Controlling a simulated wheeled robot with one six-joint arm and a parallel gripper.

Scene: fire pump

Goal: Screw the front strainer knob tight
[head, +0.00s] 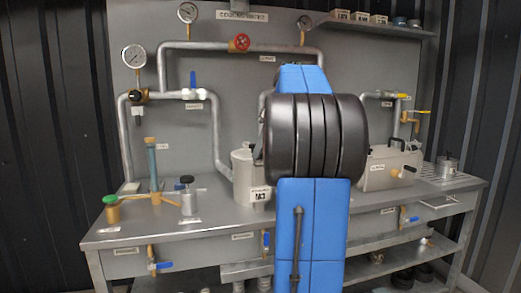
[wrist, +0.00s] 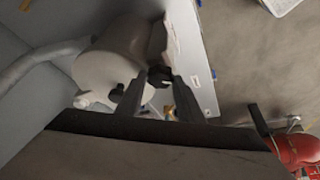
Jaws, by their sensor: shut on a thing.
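The strainer is a light grey round pot (head: 241,172) on the bench, left of my arm, and its right side is hidden behind the arm in the head view. In the wrist view the strainer (wrist: 98,72) fills the upper left, with dark knobs at its edge. My gripper (wrist: 158,78) is shut on one black knob (wrist: 159,76), taken to be the front strainer knob, with a finger on either side. A second dark knob (wrist: 117,93) shows beside the left finger. The head view hides my gripper behind the arm, and the knob's thread cannot be seen.
A grey box tank (head: 385,172) stands right of my arm. Valves with green (head: 111,200) and black (head: 187,180) knobs stand at the bench's left. Pipes and gauges (head: 134,57) line the back panel. A red object (wrist: 298,150) lies at the wrist view's lower right.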

